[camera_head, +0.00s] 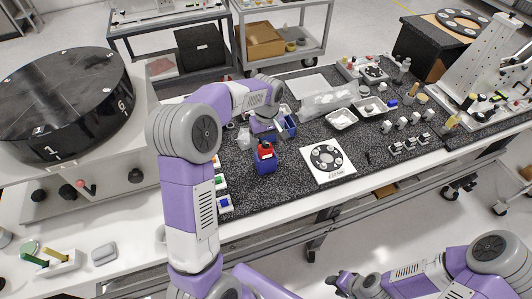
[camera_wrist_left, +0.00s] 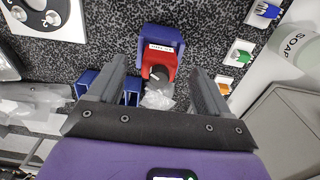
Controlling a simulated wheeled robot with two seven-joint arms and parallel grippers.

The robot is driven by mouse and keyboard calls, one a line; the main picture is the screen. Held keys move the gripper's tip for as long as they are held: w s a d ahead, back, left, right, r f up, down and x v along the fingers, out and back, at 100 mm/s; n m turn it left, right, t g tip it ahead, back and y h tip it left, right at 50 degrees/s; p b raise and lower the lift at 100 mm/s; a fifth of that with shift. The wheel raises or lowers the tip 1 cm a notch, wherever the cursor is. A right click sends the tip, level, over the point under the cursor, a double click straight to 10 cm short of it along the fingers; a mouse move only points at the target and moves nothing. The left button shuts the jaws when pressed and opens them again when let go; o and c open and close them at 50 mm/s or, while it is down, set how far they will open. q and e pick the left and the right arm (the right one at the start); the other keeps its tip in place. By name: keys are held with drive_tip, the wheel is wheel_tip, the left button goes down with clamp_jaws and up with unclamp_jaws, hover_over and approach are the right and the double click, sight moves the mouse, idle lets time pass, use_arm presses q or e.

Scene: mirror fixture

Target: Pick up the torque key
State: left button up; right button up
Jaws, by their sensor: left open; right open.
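A red piece with a dark top, likely the torque key (camera_head: 265,151), sits in a blue labelled holder (camera_head: 265,166) on the black speckled mat. In the left wrist view the red piece (camera_wrist_left: 160,63) and blue holder (camera_wrist_left: 163,38) lie just beyond my fingertips; the label is too small to read surely. My left gripper (camera_head: 268,135) is above and behind the holder in the head view. In the left wrist view (camera_wrist_left: 160,75) its two fingers are apart, either side of the red piece, not closed on it. My right gripper (camera_head: 343,284) is open, low in front of the bench.
Blue bins (camera_head: 289,126) and a clear plastic bag (camera_head: 322,101) lie behind the holder. A white card with a dark disc (camera_head: 328,158) is to its right. Small coloured blocks (camera_head: 222,182) line the mat's left edge. A large black drum (camera_head: 65,105) stands at far left.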

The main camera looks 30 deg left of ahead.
sight(266, 157)
use_arm(q)
drive_tip(key=f, duration=0.4)
drive_tip(key=shift+w+a+f, duration=0.15)
drive_tip(key=shift+a+f, duration=0.1)
drive_tip(key=shift+f, duration=0.1)
drive_tip(key=shift+c, duration=0.2)
drive_tip(key=c, duration=1.2)
